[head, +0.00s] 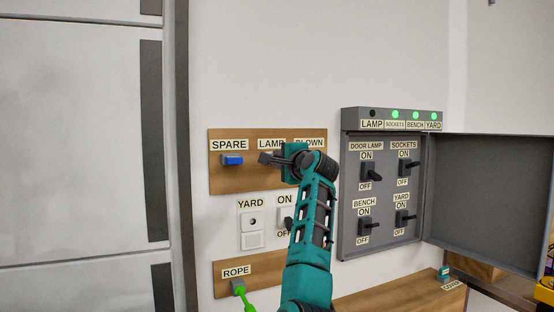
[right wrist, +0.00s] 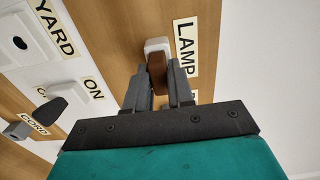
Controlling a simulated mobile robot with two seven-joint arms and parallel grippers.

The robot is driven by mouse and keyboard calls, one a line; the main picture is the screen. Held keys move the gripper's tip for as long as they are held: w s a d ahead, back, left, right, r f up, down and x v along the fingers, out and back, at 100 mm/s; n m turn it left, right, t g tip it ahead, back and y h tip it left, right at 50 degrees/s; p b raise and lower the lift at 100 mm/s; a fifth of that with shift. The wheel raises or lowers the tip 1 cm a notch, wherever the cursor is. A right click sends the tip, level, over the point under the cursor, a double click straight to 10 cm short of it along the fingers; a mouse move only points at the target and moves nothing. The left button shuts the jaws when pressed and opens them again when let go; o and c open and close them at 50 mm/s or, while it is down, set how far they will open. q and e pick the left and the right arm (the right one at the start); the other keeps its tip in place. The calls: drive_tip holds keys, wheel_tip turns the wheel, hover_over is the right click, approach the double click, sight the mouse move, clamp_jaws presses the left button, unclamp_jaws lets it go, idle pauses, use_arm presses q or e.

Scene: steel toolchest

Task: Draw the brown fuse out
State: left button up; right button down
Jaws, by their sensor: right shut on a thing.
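The brown fuse (right wrist: 157,72) shows in the right wrist view beside the LAMP label (right wrist: 185,55). It is at the front of a white holder (right wrist: 157,46) on the wooden board; I cannot tell how deep it sits. My right gripper (right wrist: 159,78) is shut on the brown fuse, one finger on each side. In the head view my right gripper (head: 271,158) is at the board, just below the LAMP label (head: 270,144), and it hides the fuse there. My left gripper is in neither view.
A blue fuse (head: 232,160) sits under SPARE on the wooden board (head: 219,180). A grey switch panel (head: 385,190) with an open door (head: 490,200) stands to the right. Its LAMP light (head: 373,113) is dark; the others glow green. A green rope (head: 247,298) hangs low.

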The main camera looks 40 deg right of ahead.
drive_tip(key=shift+s+a, duration=0.2)
drive_tip(key=shift+s, duration=0.45)
idle(0.3)
drive_tip(key=shift+v, duration=1.6)
